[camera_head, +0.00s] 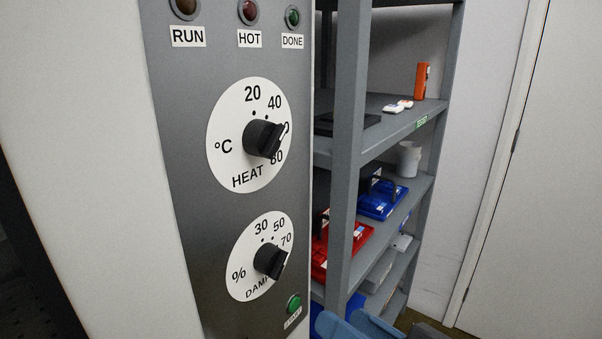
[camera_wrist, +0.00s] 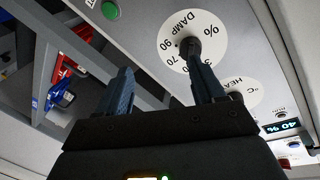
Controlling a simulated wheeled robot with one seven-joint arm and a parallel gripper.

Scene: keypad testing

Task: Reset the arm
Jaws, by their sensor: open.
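My gripper (camera_head: 362,322) shows only as pale blue finger parts at the bottom edge of the head view. In the wrist view my gripper (camera_wrist: 160,58) is open, its two dark blue fingers apart with nothing seen between them. The right finger overlaps the black DAMP knob (camera_wrist: 190,45) in the picture; I cannot tell whether they touch. In the head view the DAMP knob (camera_head: 269,261) and the HEAT knob (camera_head: 263,138) sit on white dials on a grey panel (camera_head: 190,200). The HEAT knob partly covers its right-hand numbers.
A green button (camera_head: 293,303) is low on the panel. The RUN, HOT and DONE lamps look dark. A display (camera_wrist: 283,127) reads 40 %. Right of the panel stands a grey shelf rack (camera_head: 345,150) with red (camera_head: 345,245) and blue (camera_head: 381,200) items. A pale door (camera_head: 540,180) is at right.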

